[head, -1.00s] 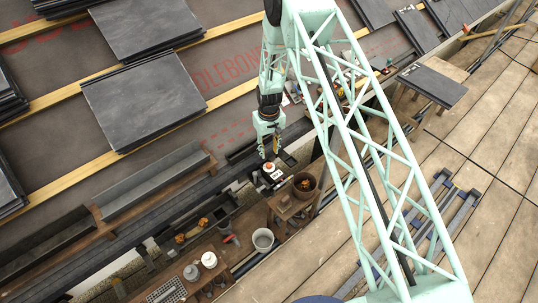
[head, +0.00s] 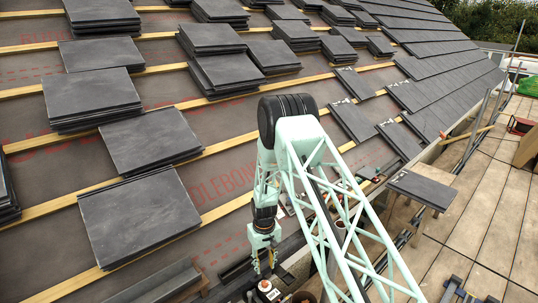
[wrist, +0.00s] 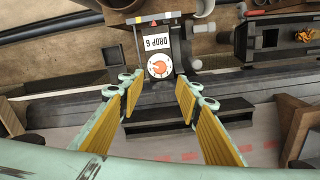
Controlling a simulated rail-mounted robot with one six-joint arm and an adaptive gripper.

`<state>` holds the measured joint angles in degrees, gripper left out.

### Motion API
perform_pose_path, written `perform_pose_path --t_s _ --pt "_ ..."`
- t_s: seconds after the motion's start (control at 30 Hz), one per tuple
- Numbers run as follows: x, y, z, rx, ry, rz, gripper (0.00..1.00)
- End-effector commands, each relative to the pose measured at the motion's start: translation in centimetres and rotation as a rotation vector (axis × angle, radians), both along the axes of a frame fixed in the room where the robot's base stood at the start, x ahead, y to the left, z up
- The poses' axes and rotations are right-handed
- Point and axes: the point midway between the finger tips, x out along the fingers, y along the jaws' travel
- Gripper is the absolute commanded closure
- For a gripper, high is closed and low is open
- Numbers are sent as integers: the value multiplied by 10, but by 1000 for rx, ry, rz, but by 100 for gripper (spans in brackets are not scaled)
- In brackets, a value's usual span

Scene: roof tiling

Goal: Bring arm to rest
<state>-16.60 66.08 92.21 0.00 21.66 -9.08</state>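My arm, a pale green lattice, reaches up from the lower right of the head view and bends down to my gripper (head: 263,268). The gripper hangs over the gutter-side edge of the roof, just above a dark device with a white and orange knob (head: 265,286). In the wrist view my gripper (wrist: 160,88) has its two yellow-padded fingers spread wide with nothing between them. The gripper appears apart from the device.
Stacks of dark slates (head: 140,215) lie on the battened roof at left. Laid slates (head: 440,75) cover the upper right. A small wooden stand with a slate (head: 422,188) is right of my arm. Plank decking (head: 490,190) runs along the right.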

Motion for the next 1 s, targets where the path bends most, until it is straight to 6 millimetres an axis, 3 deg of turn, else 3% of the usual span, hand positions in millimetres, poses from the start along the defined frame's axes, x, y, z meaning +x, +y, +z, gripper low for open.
perform_pose_path --t_s 0.17,0.37,1.0 --pt "2 -2 14 1 -4 -5 69" --pt "6 -8 48 5 -14 -18 69" --pt "-1 -40 197 15 -55 -72 69"
